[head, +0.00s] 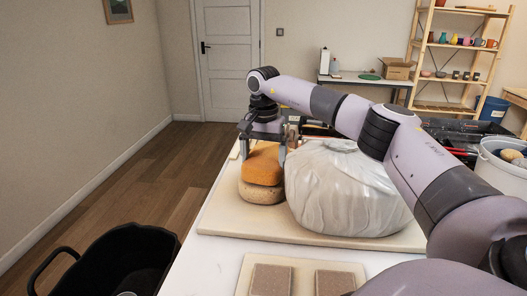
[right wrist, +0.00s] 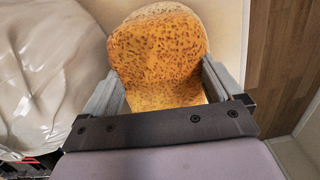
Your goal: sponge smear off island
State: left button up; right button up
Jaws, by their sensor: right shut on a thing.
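An orange, pitted sponge (head: 263,164) is between the fingers of my right gripper (head: 264,150), near the left edge of the island's pale board. The right wrist view shows the sponge (right wrist: 158,50) between both fingers of the gripper (right wrist: 163,92), which is shut on it. A tan, speckled rounded piece (head: 262,191) sits directly under the sponge; whether they touch is unclear. The island (head: 222,262) has a white top with the pale board (head: 290,234) on it. I cannot make out a smear. My left gripper is not in view.
A large plastic-wrapped lump (head: 345,190) stands close right of the sponge. Two brown tiles (head: 270,281) lie on a board in front. A black tub (head: 120,262) is at lower left, and a white bucket (head: 503,170) at right. Wood floor is free at left.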

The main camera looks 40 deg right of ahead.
jog(key=o, duration=0.6)
notch_tip(320, 180, up, 7)
jog(key=shift+r, duration=0.1)
jog(key=shift+a, duration=0.1)
